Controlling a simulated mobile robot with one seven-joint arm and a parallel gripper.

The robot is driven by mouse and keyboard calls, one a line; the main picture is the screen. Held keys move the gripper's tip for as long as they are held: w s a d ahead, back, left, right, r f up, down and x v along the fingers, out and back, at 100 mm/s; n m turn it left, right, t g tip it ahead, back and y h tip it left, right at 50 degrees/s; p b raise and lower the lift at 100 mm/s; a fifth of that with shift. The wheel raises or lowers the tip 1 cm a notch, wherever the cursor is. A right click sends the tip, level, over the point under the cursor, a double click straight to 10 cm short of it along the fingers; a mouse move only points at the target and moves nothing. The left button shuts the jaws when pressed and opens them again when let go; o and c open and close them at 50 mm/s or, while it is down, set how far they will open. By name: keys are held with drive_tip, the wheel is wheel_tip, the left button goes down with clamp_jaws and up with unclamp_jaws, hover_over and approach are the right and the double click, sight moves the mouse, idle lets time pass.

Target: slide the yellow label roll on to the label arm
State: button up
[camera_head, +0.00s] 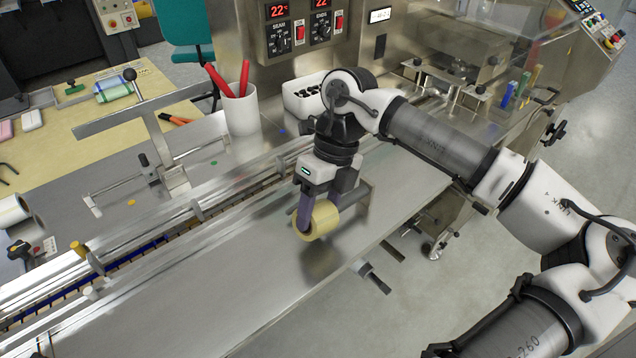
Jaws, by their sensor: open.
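The yellow label roll (325,219) is at the lower end of my gripper (326,203), above or on the steel deck. My gripper points down and its jaws are open. One finger passes along the roll's left side and the other is behind its upper right. I cannot tell whether either finger touches the roll. A short grey metal bar (358,194) lies just right of the roll and looks like the label arm. The roll and gripper hide its left end, so I cannot tell whether the roll is around it.
The steel deck (215,285) is clear at front left. A guide rail and chain channel (150,245) run behind it. A white cup (240,108) with red-handled tools and a white bin (305,95) stand at the back. A grey peg (372,277) juts from the front edge.

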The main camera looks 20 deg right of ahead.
drive_tip(key=shift+o, duration=0.8)
drive_tip(key=shift+m+t+h, duration=0.4)
drive_tip(key=shift+t+h, duration=0.2)
drive_tip(key=shift+h, duration=0.2)
drive_tip(key=w+d+r, duration=0.1)
drive_tip(key=d+r, duration=0.3)
drive_tip(key=w+d+r, duration=0.1)
drive_tip(key=d+r, duration=0.1)
drive_tip(key=d, duration=0.1)
drive_tip(key=shift+w+d+r, duration=0.1)
drive_tip(key=shift+w, duration=0.2)
drive_tip(key=a+r+g+y+b, duration=0.1)
drive_tip(key=a+r, duration=0.2)
drive_tip(key=r, duration=0.4)
drive_tip(key=shift+s+a+n+y, duration=0.2)
drive_tip(key=shift+n+y, duration=0.1)
drive_tip(key=shift+f, duration=0.1)
